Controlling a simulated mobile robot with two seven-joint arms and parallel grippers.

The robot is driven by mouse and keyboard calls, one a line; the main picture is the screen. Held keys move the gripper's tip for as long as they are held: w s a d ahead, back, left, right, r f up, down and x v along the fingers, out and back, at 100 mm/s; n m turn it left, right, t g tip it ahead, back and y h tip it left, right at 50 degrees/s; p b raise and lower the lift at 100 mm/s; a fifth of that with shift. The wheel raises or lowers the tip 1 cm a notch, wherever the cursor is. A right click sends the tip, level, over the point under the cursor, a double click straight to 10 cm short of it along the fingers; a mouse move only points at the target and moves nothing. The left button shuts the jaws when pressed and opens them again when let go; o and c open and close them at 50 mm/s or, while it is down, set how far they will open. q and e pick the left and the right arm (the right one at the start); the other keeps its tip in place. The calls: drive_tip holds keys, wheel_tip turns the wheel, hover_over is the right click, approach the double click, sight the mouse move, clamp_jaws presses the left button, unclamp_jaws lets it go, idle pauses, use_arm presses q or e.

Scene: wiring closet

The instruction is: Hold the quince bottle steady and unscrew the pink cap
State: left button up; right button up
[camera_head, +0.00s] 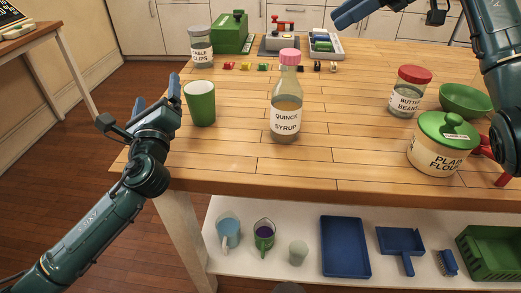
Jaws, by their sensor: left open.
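The quince syrup bottle (286,104) stands upright near the middle of the table, clear with a white label and brownish syrup inside. The pink cap (290,56) sits on its neck. My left gripper (157,90) is open and empty at the table's left edge, left of the green cup and well apart from the bottle. My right gripper (348,15) is at the top edge, above and to the right of the bottle, apart from it. Only one blue finger of it shows clearly; the rest is cut off by the frame.
A green cup (200,103) stands between my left gripper and the bottle. A red-lidded jar (408,92), a green bowl (465,100) and a flour canister (441,146) stand to the right. A table clips jar (200,48) is behind. The table in front of the bottle is clear.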

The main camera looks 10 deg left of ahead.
sight(287, 114)
use_arm(q)
drive_tip(key=d+m+h, duration=0.1)
drive_tip(key=d, duration=0.2)
drive_tip(key=s+d+m+h, duration=0.1)
drive_tip(key=d, duration=0.3)
drive_tip(key=s+d+f+m+h, duration=0.1)
drive_tip(key=d+m, duration=0.1)
drive_tip(key=d, duration=0.2)
drive_tip(key=shift+h, duration=0.3)
drive_tip(key=s+d+f+m+h, duration=0.1)
drive_tip(key=s+d+m, duration=0.1)
drive_tip(key=d, duration=0.2)
drive_tip(key=s+d+f+m+g+h, duration=0.1)
drive_tip(key=s+d+f+m+h, duration=0.1)
drive_tip(key=d, duration=0.3)
drive_tip(key=s+d+f+m+g+h, duration=0.1)
drive_tip(key=s+d+m+h, duration=0.1)
drive_tip(key=d, duration=0.3)
drive_tip(key=shift+f+m, duration=0.4)
drive_tip(key=shift+m, duration=0.4)
drive_tip(key=w, duration=0.4)
drive_tip(key=w+d, duration=0.1)
drive_tip(key=w, duration=0.3)
drive_tip(key=w+d, duration=0.1)
drive_tip(key=w, duration=0.3)
drive_tip(key=shift+w+d, duration=0.25)
drive_tip(key=shift+w, duration=0.1)
drive_tip(key=shift+c, duration=0.4)
